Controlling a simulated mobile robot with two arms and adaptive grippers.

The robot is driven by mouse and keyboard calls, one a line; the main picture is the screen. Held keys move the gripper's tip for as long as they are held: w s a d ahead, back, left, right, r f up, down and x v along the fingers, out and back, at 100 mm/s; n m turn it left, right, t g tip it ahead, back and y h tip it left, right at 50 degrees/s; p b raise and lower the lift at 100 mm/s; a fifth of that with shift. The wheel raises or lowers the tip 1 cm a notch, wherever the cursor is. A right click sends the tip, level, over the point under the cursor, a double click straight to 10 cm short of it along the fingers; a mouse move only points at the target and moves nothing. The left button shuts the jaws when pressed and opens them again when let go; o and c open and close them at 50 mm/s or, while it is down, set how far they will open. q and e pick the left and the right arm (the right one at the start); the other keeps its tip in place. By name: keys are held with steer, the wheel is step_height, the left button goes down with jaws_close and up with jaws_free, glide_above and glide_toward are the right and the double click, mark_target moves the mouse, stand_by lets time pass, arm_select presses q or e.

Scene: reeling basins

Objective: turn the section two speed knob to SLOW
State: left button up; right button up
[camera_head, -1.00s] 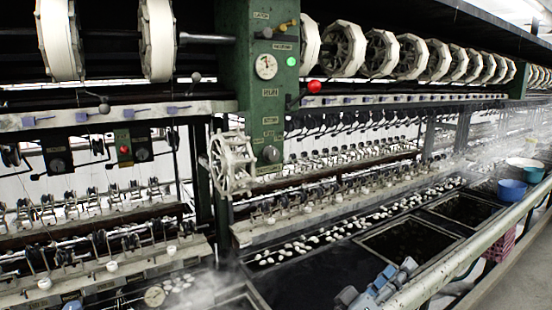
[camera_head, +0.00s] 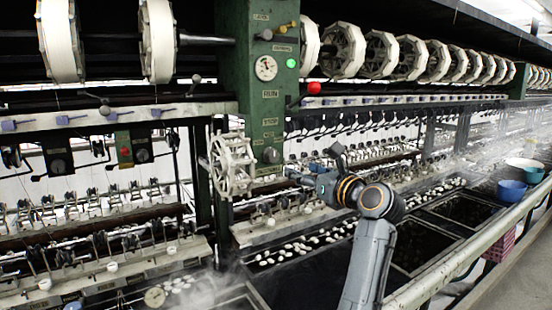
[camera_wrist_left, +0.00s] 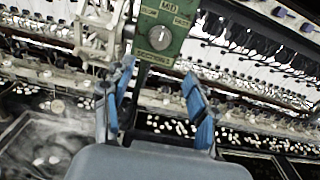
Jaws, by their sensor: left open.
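A round dark speed knob (camera_head: 270,154) sits low on the green post (camera_head: 266,105), with small label plates around it. In the left wrist view the knob (camera_wrist_left: 160,38) has a light mark pointing roughly up, towards a plate that seems to read MID. The SLOW plate and section number are too small to read surely. My left gripper (camera_head: 293,173) is just right of the knob and slightly below it in the head view, apart from it. In the wrist view its blue fingers (camera_wrist_left: 159,72) are open and empty, with the knob beyond them. My right gripper is out of view.
A red ball lever (camera_head: 314,88) sticks out above right. Below are dark basins (camera_head: 462,209) with white cocoons and steam. Rows of small white fittings run along the machine.

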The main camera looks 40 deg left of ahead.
mark_target(274, 158)
arm_select(q)
steer(key=p+x, duration=0.5)
steer(key=x, duration=0.6)
steer(key=shift+a+r, duration=0.1)
steer(key=shift+a, duration=0.2)
steer(key=shift+p+x, duration=0.35)
steer(key=shift+x, duration=0.45)
steer(key=shift+f, duration=0.2)
steer(key=shift+d+r, duration=0.1)
steer(key=c, duration=1.2)
